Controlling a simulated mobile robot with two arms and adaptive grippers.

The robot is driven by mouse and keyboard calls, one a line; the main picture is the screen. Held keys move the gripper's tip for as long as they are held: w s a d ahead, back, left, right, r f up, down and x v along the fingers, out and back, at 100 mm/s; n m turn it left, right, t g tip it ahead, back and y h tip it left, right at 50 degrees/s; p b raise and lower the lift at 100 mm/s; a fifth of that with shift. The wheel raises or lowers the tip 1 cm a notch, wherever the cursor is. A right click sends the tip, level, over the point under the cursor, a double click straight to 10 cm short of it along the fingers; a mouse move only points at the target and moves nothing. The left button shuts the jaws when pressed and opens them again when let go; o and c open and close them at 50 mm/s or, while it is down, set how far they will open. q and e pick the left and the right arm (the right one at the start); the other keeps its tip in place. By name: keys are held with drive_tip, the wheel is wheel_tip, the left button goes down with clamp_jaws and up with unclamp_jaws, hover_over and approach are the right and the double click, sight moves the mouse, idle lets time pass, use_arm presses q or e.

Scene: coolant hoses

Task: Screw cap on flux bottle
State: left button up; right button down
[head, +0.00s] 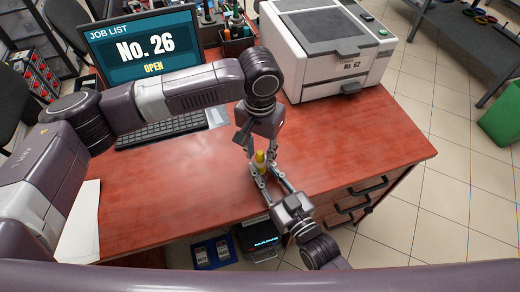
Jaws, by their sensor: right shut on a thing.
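The flux bottle (261,168) is small and stands upright on the red desk, with a yellow top part (260,156). I cannot tell whether the yellow part is a separate cap, or whether it is seated on the bottle. My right gripper (263,175) reaches in from the lower right and is shut on the bottle, its fingers on either side of the body. My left gripper (258,147) points down from above, with its fingertips close around the yellow top. The picture is too small to show whether they touch it or how far they are closed.
A monitor (145,45) and keyboard (160,130) stand at the back left. A white printer-like machine (325,50) stands at the back right. A pen holder (238,45) is behind my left arm. The desk's right front (385,145) is clear; drawers are below.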

use_arm(q)
drive_tip(key=shift+c, duration=0.6)
clamp_jaws()
drive_tip(key=m, duration=1.2)
drive_tip(key=shift+o, duration=1.4)
unclamp_jaws()
